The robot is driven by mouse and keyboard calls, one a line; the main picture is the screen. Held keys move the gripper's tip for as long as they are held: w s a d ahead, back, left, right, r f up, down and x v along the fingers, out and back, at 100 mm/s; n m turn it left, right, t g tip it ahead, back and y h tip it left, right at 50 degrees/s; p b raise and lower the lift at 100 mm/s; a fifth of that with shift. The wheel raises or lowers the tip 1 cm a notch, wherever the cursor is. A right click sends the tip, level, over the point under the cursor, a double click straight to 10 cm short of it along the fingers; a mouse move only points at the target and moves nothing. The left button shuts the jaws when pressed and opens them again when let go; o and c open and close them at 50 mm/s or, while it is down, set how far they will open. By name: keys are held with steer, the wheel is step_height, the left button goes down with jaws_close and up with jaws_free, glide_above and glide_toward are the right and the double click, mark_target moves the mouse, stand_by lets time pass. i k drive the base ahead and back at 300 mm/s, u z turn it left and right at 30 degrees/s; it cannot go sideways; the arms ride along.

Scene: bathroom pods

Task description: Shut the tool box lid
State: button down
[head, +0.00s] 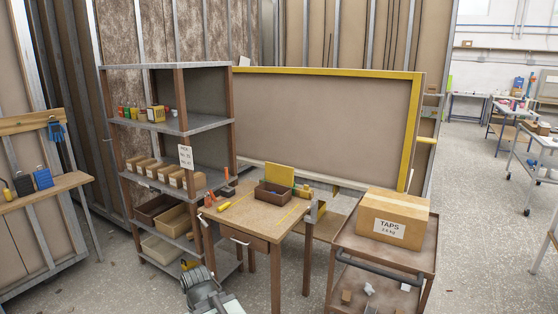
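The tool box (272,197) is a small dark brown box on the wooden work table. Its yellow lid (279,175) stands raised at the back of the box, so the box is open. Something small and blue shows inside, too small to name. A grey jointed part of my arm (203,288) shows at the bottom edge, in front of the table and well apart from the tool box. I cannot make out the fingers of my gripper there.
The work table (250,217) also bears a yellow tool (224,206) and orange-handled items. A shelf rack (179,123) stands left. A cart (372,252) with a TAPS carton (392,217) stands right. A yellow-framed panel (320,110) is behind. Open floor lies further right.

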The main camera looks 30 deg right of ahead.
mark_target(277, 173)
steer(key=u, duration=0.05)
steer(key=i, duration=2.25)
steer(key=z, duration=0.3)
